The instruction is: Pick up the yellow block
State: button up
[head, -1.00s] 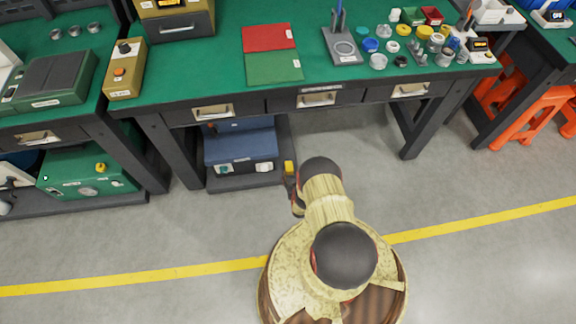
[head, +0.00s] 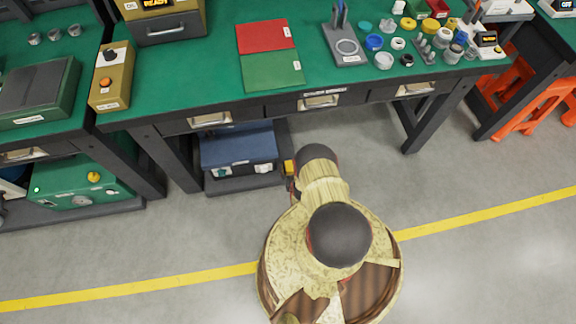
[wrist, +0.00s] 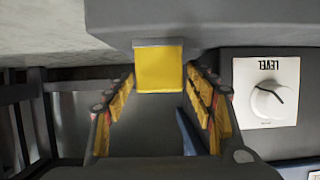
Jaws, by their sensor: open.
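The yellow block (wrist: 158,68) shows in the upper middle of the wrist view, with a grey strip along its upper edge in the picture. In the head view the block (head: 289,167) is a small yellow patch at the right end of the low shelf under the bench, partly beside my arm. My gripper (wrist: 160,80) is open, with one finger to each side of the block in the wrist view. Gaps show between the block and both fingers. My arm hides most of the gripper in the head view.
A blue-topped device (head: 238,150) stands on the low dark shelf (head: 245,183). In the wrist view a panel with a white LEVEL knob (wrist: 267,100) is close to the right finger. The green bench top (head: 190,85) overhangs the shelf. Grey floor to the right is clear.

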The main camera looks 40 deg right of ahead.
jog(key=shift+c, duration=0.7)
jog(key=c, duration=1.3)
